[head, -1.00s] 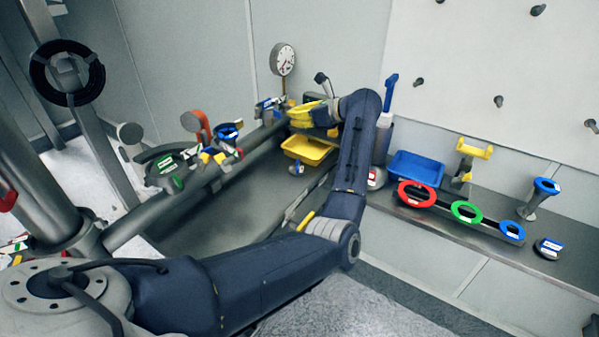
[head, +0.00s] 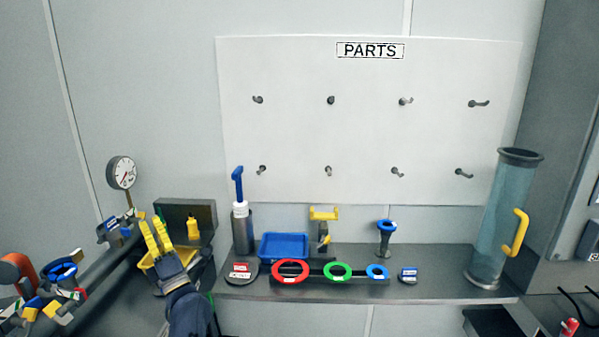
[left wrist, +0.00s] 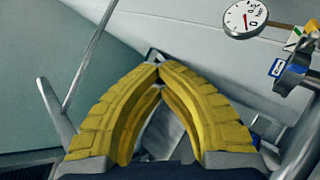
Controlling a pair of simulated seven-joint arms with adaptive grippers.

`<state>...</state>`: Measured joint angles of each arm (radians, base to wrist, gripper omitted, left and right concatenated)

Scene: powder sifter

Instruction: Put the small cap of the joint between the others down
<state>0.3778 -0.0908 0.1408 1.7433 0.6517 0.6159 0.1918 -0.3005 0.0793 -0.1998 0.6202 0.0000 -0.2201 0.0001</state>
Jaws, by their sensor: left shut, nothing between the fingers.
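A small round piece with a red label (head: 240,270) and a small blue-labelled piece (head: 407,275) rest on the shelf at either end of the ring holder. I cannot tell which small cap is the middle joint's. The pipe joint with a blue clamp (head: 62,270) shows at the left; the other joints are partly cut off. My right gripper is out of view.
The shelf holds a red ring (head: 291,271), green ring (head: 337,271), blue ring (head: 377,271), blue tray (head: 284,247) and a tall clear cylinder (head: 500,220). A gauge (head: 122,172) stands behind the pipe. Pegs on the parts board (head: 370,130) are empty.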

